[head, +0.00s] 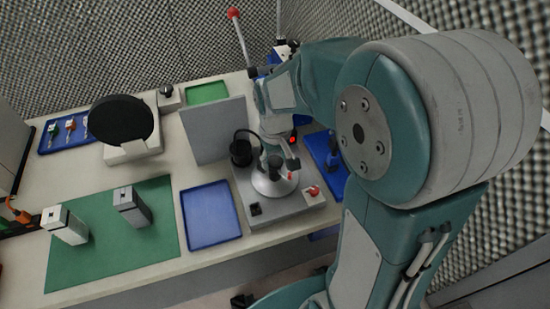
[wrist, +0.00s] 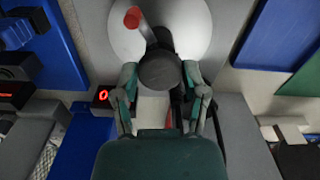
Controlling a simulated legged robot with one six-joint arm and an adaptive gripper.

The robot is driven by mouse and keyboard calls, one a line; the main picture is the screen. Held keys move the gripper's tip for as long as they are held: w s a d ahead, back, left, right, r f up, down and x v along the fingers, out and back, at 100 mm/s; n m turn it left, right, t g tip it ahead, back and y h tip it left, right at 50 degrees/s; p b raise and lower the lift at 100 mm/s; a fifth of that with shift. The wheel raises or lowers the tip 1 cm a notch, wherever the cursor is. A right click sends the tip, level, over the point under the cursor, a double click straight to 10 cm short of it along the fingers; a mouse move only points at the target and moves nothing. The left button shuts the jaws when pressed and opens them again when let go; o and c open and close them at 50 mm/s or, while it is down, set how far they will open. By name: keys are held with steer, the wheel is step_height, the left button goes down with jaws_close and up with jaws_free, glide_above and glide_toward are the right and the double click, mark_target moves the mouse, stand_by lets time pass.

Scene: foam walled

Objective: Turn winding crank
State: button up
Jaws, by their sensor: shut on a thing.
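In the head view, my gripper (head: 274,164) points down at the disc (head: 270,188) on a grey machine base (head: 285,208). My fingers partly hide the crank there; a red tip shows beside them.
A small box with a red display (wrist: 101,96) stands beside the machine. A blue tray (head: 210,215) and an upright grey panel (head: 213,130) are on its left. Farther left are a green mat (head: 100,255) with two grey blocks and a black disc (head: 121,118) on a stand.

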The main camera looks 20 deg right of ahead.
mark_target(274, 160)
steer(key=shift+w+n, duration=0.1)
steer(key=shift+n, duration=5.4)
steer(key=shift+n, duration=0.7)
steer(key=o, duration=1.1)
steer(key=shift+a, duration=0.1)
steer(key=shift+o, duration=0.2)
step_height(274, 160, up, 12)
steer(key=shift+f, duration=0.1)
